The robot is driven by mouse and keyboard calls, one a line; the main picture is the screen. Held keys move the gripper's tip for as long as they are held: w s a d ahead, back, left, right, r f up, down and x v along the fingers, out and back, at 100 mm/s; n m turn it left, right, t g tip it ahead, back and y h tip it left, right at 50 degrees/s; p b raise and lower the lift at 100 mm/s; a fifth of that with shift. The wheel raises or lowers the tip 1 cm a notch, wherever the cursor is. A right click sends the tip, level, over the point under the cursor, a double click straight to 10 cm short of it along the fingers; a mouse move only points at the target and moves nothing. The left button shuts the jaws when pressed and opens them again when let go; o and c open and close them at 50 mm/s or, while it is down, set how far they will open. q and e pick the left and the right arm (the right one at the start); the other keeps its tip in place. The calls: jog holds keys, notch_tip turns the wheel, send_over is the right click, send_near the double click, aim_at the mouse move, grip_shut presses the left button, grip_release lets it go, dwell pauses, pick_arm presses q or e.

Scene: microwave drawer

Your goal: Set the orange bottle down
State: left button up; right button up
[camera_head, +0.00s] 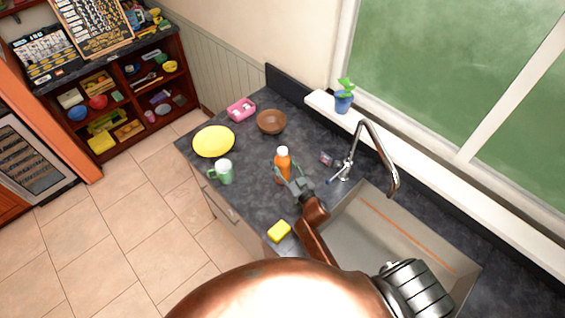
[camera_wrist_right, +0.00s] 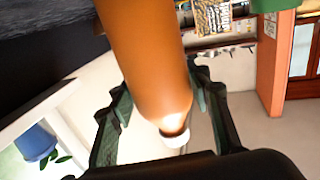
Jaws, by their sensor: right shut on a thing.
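The orange bottle (camera_head: 283,163) with a white cap is upright at the dark countertop (camera_head: 250,183), between the green mug and the sink. My right gripper (camera_head: 295,183) is shut on the bottle from the near right side. In the right wrist view the bottle (camera_wrist_right: 150,55) fills the middle, between the fingers of my right gripper (camera_wrist_right: 160,105), with its white cap toward the camera's lower edge. I cannot tell whether the bottle's base touches the counter. My left gripper is not in view.
A green mug (camera_head: 222,172), yellow plate (camera_head: 213,141), brown bowl (camera_head: 271,122) and pink box (camera_head: 241,110) stand on the counter. A yellow sponge (camera_head: 279,231) lies near the front edge. The sink (camera_head: 400,245) and faucet (camera_head: 375,150) are to the right.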

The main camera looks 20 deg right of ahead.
jog(key=shift+f, duration=0.2)
jog(key=o, duration=1.1)
jog(key=shift+r, duration=0.1)
